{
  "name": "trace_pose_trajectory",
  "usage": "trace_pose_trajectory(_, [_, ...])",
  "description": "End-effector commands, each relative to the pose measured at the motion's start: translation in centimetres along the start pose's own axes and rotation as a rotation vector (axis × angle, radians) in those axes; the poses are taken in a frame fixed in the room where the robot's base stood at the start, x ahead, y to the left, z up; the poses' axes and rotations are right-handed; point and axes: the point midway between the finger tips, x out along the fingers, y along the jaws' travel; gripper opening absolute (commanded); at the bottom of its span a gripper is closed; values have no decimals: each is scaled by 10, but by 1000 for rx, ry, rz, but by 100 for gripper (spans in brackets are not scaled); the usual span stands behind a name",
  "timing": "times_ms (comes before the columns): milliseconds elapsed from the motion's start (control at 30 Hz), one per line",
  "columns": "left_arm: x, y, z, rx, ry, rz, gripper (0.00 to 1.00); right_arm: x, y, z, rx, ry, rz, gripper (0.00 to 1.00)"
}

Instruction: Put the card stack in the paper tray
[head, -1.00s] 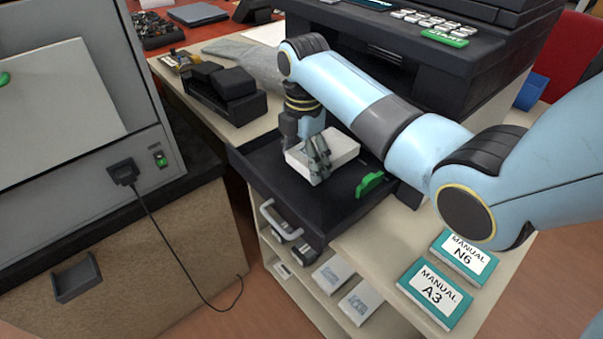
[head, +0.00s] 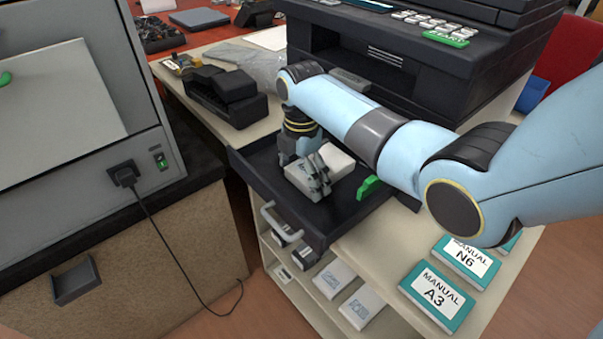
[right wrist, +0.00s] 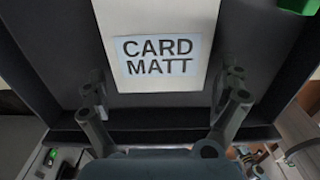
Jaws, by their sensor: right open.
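The card stack (head: 340,160) is a white block, labelled CARD MATT in the right wrist view (right wrist: 158,20). It lies inside the black paper tray (head: 268,170), which is pulled out below the printer. My right gripper (head: 318,175) is over the stack's near part, and its fingers hide some of it in the head view. In the right wrist view the fingers (right wrist: 162,88) are open, one on each side of the stack, with dark gaps between fingers and stack. The tray floor (right wrist: 55,55) shows on both sides of it. My left gripper is not in view.
A green tab (head: 369,187) stands in the tray to the right of the stack. The printer body (head: 400,60) rises behind. A black stapler-like device (head: 228,95) is on the counter at left. Teal manuals (head: 437,295) lie at front right.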

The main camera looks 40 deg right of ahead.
Motion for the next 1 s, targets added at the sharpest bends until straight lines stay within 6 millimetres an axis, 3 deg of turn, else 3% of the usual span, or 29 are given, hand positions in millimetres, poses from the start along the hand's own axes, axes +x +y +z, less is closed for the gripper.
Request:
trace_pose_trajectory(233, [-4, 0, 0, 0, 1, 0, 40, -16, 1, 0, 0, -1, 3, 100])
trace_pose_trajectory(500, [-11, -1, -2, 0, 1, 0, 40, -76, 1, 0, 0, -1, 5, 100])
trace_pose_trajectory(700, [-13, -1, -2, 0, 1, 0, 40, -109, 1, 0, 0, 0, 3, 100])
trace_pose_trajectory(1000, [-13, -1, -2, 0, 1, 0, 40, -121, 0, 0, 1, 0, 0, 100])
